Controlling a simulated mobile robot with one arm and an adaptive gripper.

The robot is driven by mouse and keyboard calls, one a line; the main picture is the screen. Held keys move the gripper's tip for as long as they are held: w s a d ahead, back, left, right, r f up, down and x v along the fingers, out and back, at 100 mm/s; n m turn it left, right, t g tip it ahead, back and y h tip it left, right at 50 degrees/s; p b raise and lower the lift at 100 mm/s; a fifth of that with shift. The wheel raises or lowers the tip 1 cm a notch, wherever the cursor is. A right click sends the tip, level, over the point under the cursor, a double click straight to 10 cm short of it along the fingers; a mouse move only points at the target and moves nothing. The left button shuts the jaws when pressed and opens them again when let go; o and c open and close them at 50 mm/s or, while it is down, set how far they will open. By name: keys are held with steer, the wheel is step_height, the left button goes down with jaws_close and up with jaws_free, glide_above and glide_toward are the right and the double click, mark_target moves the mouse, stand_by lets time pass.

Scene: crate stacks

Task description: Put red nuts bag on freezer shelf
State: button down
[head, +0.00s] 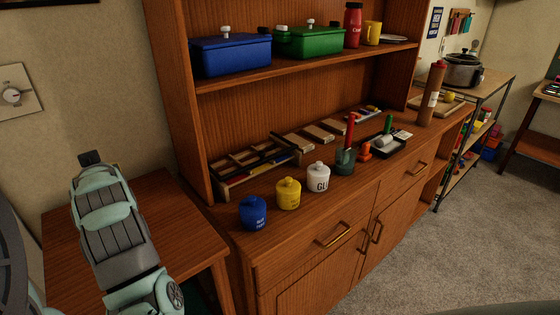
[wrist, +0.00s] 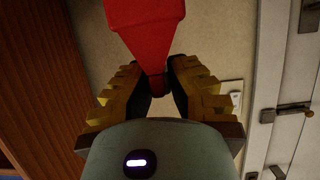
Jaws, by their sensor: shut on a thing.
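In the wrist view a red item (wrist: 145,28), which looks like the red nuts bag, is held at its narrow end. My gripper (wrist: 158,84) is shut on that narrow end, with one yellow-brown finger on each side. The item widens away from the fingers and runs out of the top of the view, so its far end and any label are hidden. In the head view my arm is at the left, but the gripper and bag do not show. I see no freezer shelf that I can make out in either view.
The head view shows a wooden hutch (head: 300,240) with blue (head: 252,214), yellow (head: 289,194) and white (head: 318,178) jars. Blue (head: 230,57) and green (head: 316,42) lidded boxes stand on its shelf. Grey floor (head: 440,265) is clear at right. A white panelled door (wrist: 290,80) shows in the wrist view.

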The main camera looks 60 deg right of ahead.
steer(key=shift+f, duration=0.15)
steer(key=shift+f, duration=0.2)
steer(key=c, duration=1.1)
jaws_free()
steer(key=shift+c, duration=0.2)
steer(key=shift+r, duration=0.2)
steer(key=shift+s+r, duration=0.15)
steer(key=shift+s, duration=0.25)
steer(key=p+v, duration=0.8)
steer(key=v, duration=0.3)
steer(key=shift+p, duration=0.3)
